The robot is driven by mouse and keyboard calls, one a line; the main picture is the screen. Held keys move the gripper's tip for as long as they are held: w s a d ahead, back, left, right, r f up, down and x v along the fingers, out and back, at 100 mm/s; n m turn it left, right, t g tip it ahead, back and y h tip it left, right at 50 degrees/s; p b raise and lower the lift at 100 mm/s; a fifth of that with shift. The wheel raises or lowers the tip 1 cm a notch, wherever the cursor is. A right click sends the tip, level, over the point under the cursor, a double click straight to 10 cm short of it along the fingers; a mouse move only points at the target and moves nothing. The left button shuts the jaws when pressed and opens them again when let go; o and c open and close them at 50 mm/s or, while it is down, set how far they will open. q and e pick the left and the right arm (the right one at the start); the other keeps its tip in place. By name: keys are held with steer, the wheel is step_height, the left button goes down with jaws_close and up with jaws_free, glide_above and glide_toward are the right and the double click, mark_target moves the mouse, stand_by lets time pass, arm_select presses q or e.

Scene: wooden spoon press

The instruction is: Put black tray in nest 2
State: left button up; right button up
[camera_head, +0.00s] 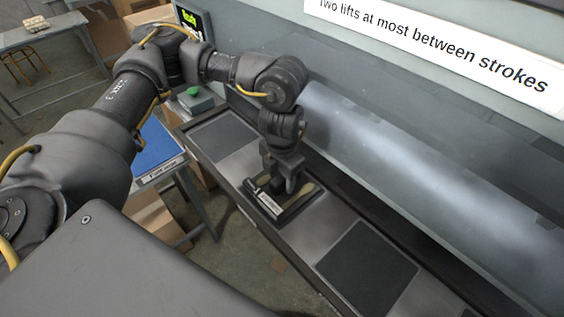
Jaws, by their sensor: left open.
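The black tray (252,189) sits on the bench ledge in front of the press, between two dark square nests. A small white label is on its front edge, and a tan wooden piece (304,194) shows inside it. My left gripper (283,190) points down over the tray, its fingers open and low at the tray. Whether the fingers touch the tray cannot be told. The gripper hides part of the tray's back and whatever is under it. One dark nest (222,138) is to the left, another (367,268) to the right; both look empty. Nest numbers are not readable. My right gripper is not in view.
The press's grey shield (400,170) runs behind the ledge, with a white sign (440,50) above it. A green button box (194,98) stands at the ledge's left end. A blue-topped table (155,147) is at the left.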

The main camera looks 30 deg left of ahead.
mark_target(281, 178)
arm_select(q)
step_height(281, 178, up, 11)
steer(key=b, duration=0.1)
stand_by(0.6)
